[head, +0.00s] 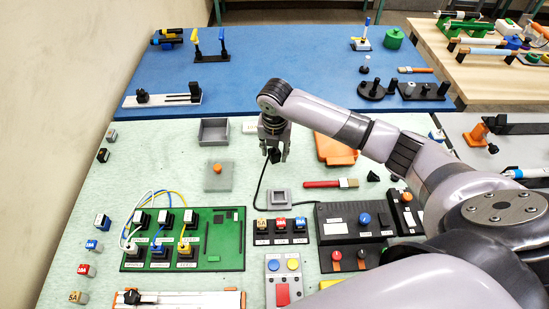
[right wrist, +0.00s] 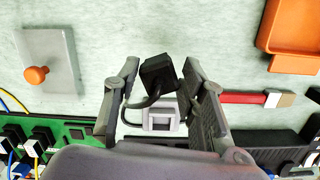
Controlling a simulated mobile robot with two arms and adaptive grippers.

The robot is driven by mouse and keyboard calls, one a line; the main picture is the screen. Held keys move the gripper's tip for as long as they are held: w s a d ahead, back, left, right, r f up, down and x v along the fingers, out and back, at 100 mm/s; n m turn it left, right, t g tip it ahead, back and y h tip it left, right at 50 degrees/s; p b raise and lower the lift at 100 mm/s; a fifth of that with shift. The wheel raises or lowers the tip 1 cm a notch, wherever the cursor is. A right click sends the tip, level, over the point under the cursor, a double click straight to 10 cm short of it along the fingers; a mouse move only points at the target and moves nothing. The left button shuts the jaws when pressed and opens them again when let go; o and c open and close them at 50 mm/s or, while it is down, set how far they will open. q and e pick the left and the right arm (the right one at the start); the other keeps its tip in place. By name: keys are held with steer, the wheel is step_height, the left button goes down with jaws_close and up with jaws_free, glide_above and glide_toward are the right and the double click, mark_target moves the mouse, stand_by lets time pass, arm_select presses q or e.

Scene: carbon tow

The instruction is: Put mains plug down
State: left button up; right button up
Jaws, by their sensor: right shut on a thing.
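The mains plug is a small black block; in the right wrist view the plug (right wrist: 157,72) sits between the fingertips, with its dark cable curving back toward the lower left. In the head view the plug (head: 274,156) is at the tip of my right gripper (head: 274,150), which points down over the pale green mat. The right gripper (right wrist: 160,68) is shut on the plug. A grey square holder (head: 280,205) lies just below the gripper in the head view. My left gripper is out of view.
An orange tray (head: 322,150) and red brush (head: 325,184) lie right. A green board (head: 225,258) with plugs and a black control box (head: 335,232) are nearer.

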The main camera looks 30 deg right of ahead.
mark_target(274, 161)
steer(key=shift+f, duration=2.5)
steer(key=o, duration=1.1)
steer(key=shift+f, duration=0.15)
steer(key=r, duration=0.4)
steer(key=s+r, duration=0.1)
steer(key=r, duration=0.7)
steer(key=shift+s+a+r+b, duration=0.15)
steer(key=shift+s+a+b, duration=0.05)
steer(key=shift+a+b, duration=0.15)
